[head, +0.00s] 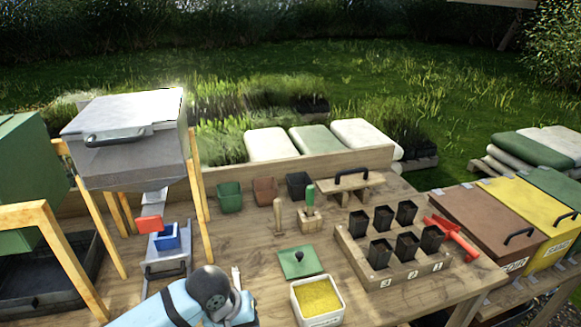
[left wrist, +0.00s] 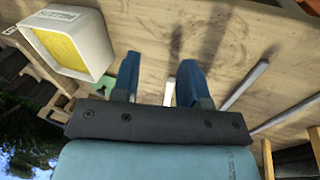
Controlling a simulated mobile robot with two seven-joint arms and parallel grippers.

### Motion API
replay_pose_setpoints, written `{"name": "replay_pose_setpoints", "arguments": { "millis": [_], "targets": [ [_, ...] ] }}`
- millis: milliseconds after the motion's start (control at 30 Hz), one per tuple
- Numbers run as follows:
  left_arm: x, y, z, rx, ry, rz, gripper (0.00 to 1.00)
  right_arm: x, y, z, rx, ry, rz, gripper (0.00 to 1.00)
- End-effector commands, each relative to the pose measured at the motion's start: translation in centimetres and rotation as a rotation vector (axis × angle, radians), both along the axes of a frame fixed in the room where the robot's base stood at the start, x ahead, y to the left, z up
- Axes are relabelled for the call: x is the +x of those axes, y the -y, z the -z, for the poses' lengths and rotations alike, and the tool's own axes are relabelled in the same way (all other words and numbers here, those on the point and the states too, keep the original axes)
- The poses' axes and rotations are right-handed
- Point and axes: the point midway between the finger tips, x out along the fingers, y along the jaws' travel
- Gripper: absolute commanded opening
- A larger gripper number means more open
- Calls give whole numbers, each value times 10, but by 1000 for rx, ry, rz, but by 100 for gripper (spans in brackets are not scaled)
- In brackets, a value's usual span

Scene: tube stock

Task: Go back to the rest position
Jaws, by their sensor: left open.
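My left arm comes in at the bottom of the head view, with its light blue links and dark round joint low over the front of the bench; its fingers are hidden there. In the left wrist view my left gripper (left wrist: 158,75) has its two blue fingers apart with nothing held between them. Behind the gap is bench top and a small pale stick-like item (left wrist: 169,92). A white tub of yellow material (head: 318,298) stands to the right of the arm; it also shows at upper left in the left wrist view (left wrist: 98,50). My right gripper is in neither view.
A grey hopper (head: 135,165) on wooden legs stands left, with a blue container (head: 166,241) and a red piece (head: 150,225) below. A green lid (head: 299,262) lies behind the tub. A wooden rack (head: 415,268) of black pots and a red tool (head: 455,240) are right.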

Motion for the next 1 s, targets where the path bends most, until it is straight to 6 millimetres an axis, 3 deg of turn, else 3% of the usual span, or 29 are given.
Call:
{"name": "replay_pose_setpoints", "arguments": {
  "millis": [200, 367, 700, 900, 1000],
  "targets": [
    [-21, 25, 29, -191, 184, 70, 40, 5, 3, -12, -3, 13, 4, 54],
    [-37, 21, 50, -255, 386, 92, 40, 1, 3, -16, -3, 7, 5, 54],
    [-96, -39, 92, -86, 751, 127, 40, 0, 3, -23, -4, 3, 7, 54],
    [-141, -81, 107, 98, 876, 187, 40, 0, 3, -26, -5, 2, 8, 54],
    [-154, -93, 110, 156, 906, 212, 40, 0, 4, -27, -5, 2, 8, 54]
  ]
}}
